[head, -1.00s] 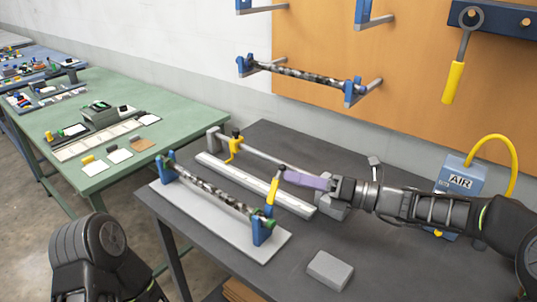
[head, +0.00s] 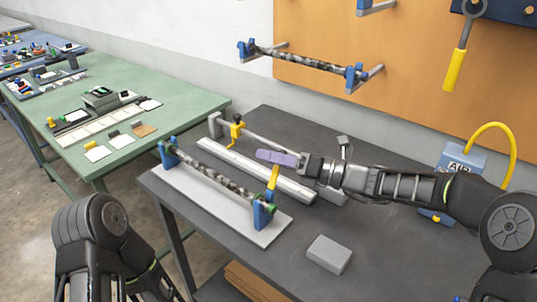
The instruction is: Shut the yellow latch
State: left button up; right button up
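Two yellow latches show on the dark bench. The near yellow latch (head: 273,177) stands tilted above the right end of the dark mottled roller (head: 222,183). The far yellow latch (head: 235,132) stands upright with a black top, at the back end of the press. My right gripper (head: 277,157) reaches in from the right, with a long lilac piece at its front, between the two latches and above the pale rail. It looks apart from both latches. Its finger gap is not visible. My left arm is at the lower left; its gripper is out of view.
Blue holders (head: 263,214) carry the roller on a pale base plate (head: 190,200). A grey block (head: 329,254) lies at the front right. A blue AIR box (head: 458,162) with a yellow hose stands at the right. A spare roller (head: 305,60) hangs on the orange board.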

jog(key=shift+w+a, duration=0.1)
jog(key=shift+a, duration=0.25)
jog(key=shift+c, duration=0.5)
grip_shut()
jog(key=shift+w+d+r, duration=0.1)
jog(key=shift+r, duration=0.2)
dwell(0.4)
